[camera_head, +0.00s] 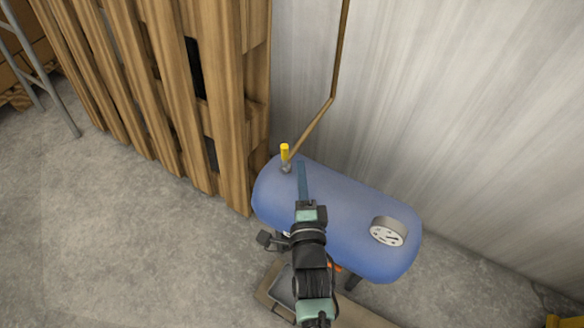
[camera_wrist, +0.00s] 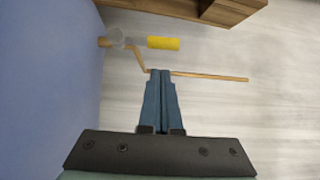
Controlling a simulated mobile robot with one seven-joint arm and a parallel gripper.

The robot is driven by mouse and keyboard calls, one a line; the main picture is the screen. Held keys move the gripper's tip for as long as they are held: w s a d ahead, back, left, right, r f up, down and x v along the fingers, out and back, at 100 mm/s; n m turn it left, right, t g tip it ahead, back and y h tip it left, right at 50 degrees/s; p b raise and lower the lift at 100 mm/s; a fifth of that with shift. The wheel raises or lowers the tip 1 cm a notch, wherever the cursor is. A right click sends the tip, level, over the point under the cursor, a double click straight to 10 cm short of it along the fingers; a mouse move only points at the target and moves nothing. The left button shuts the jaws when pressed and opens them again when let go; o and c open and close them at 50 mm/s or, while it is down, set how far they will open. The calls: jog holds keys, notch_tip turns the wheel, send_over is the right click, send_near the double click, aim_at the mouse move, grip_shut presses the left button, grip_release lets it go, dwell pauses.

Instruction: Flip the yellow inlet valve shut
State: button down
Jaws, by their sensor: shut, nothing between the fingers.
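The yellow inlet valve handle (camera_head: 285,152) stands upright at the left end of the blue tank (camera_head: 370,205) in the head view. In the wrist view the yellow handle (camera_wrist: 163,43) lies crosswise in the picture, beyond my fingertips, on a grey valve body (camera_wrist: 117,38). My gripper (camera_head: 302,164) reaches over the tank, with its blue fingers just right of the valve in the head view. In the wrist view my gripper (camera_wrist: 160,73) has its fingers together and empty. A gap shows between the fingertips and the yellow handle there.
A copper pipe (camera_head: 318,118) rises from the valve along the metal wall (camera_head: 430,90). Wooden pallets (camera_head: 190,90) stand left of the tank. A round gauge (camera_head: 388,231) sits on the tank's right end. Open concrete floor (camera_head: 110,230) lies to the left.

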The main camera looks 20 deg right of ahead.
aim_at(285, 157)
jog(key=shift+w+a+r+p, duration=0.15)
jog(key=shift+w+a, duration=0.15)
jog(key=shift+w, duration=0.35)
jog(key=shift+w+a+p, duration=0.15)
jog(key=shift+w+a, duration=0.1)
jog(key=shift+w, duration=0.35)
jog(key=shift+r+p, duration=0.15)
jog(key=shift+p, duration=0.4)
